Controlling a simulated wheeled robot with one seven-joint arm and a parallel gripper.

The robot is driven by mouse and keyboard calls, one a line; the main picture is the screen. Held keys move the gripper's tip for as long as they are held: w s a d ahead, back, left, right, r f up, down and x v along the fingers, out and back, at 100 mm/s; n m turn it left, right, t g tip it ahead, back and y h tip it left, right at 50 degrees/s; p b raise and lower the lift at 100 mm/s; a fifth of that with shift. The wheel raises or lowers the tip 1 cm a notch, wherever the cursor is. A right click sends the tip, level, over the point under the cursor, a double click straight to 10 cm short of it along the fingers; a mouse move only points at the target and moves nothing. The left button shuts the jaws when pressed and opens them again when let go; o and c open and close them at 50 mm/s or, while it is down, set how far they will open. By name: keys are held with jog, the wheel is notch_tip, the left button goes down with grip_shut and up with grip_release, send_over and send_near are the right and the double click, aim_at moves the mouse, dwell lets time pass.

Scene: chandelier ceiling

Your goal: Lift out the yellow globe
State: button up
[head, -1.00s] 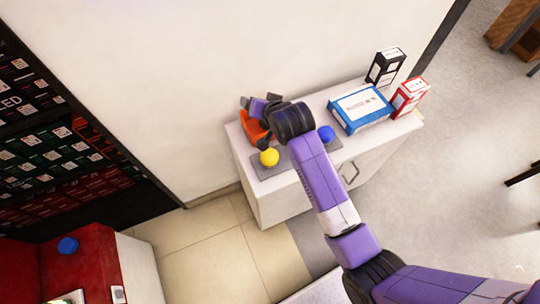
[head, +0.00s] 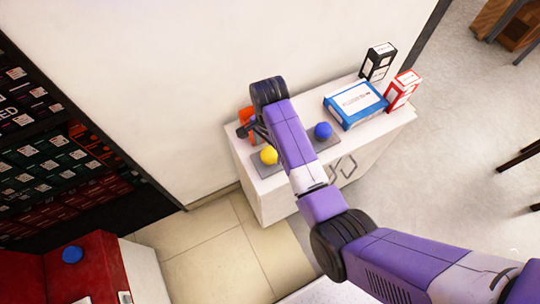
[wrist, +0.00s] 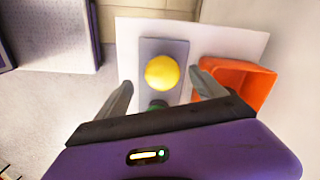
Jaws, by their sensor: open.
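The yellow globe (head: 269,155) sits on a grey tray (head: 262,171) near the front left of the white cabinet. In the wrist view the yellow globe (wrist: 162,72) shows whole on the grey tray (wrist: 148,47), between and beyond my fingers. My gripper (wrist: 161,80) is open and empty, one finger on either side of the globe in that picture, not visibly touching it. In the head view my arm hides most of the gripper, behind and left of the globe. A dark green round thing (wrist: 157,104) shows partly beside the globe.
An orange bin (wrist: 235,82) stands close beside the right finger. A blue ball (head: 323,130) lies to the right on the cabinet (head: 300,178). A blue-and-white box (head: 356,103), a black box (head: 378,62) and a red box (head: 403,91) stand further right.

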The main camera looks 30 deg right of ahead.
aim_at(270, 152)
jog(key=shift+w+d+f, duration=0.1)
jog(key=shift+f, duration=1.2)
jog(key=shift+w+d+f, duration=0.1)
jog(key=shift+f, duration=1.15)
jog(key=c, duration=1.5)
jog(key=shift+r, duration=0.15)
jog(key=shift+a+r+p, duration=0.1)
jog(key=shift+r+p, duration=2.4)
jog(key=shift+r, duration=7.25)
